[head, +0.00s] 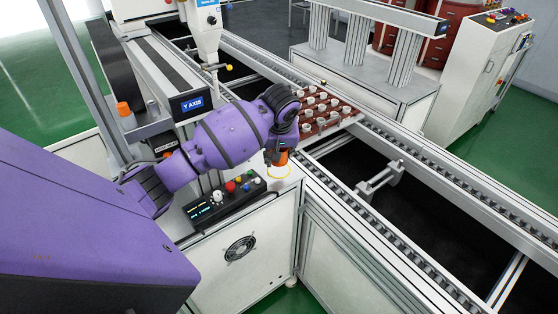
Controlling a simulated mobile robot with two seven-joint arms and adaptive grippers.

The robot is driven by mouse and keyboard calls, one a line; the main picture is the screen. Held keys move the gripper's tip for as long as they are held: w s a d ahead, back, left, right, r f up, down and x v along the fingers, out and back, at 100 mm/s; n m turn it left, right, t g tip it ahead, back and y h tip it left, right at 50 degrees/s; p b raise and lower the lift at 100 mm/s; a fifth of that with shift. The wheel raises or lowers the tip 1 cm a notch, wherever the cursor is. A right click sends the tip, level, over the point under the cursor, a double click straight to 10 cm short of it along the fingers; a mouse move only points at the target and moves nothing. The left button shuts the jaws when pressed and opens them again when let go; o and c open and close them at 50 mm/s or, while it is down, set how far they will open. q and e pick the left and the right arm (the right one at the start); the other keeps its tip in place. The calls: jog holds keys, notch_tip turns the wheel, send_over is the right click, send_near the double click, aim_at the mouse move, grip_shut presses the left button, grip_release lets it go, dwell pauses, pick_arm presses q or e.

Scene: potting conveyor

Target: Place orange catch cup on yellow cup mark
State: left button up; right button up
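An orange cup (283,157) shows just under the wrist of my purple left arm; its upper part is hidden. The yellow cup mark (279,173) is a thin ring on the pale cabinet top, with the cup at or above its far part. I cannot tell whether the cup touches the surface. My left gripper (275,156) points down at the cup. The wrist hides most of its fingers, so its grip on the cup cannot be made out. My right gripper is out of view.
A black control box (226,203) with coloured buttons stands left of the mark, close under my arm. The conveyor rail (365,205) runs along the right. A brown tray of small white pots (341,125) sits on the conveyor behind. The Y-axis gantry (165,80) stands at left.

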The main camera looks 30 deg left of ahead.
pick_arm(q)
jog(key=shift+w+a+f, duration=0.25)
jog(key=shift+w+f, duration=0.15)
jog(key=shift+f, duration=0.15)
jog(key=shift+w+a+f, duration=0.25)
jog(key=shift+w+f, duration=0.15)
jog(key=shift+f, duration=0.15)
jog(key=shift+w+f, duration=0.1)
jog(key=shift+f, duration=1.45)
jog(key=shift+f, duration=0.1)
jog(key=shift+f, duration=0.15)
jog(key=o, duration=1)
jog(key=shift+o, duration=0.2)
jog(key=v, duration=1.2)
jog(key=shift+r, duration=0.25)
jog(key=shift+a, duration=0.15)
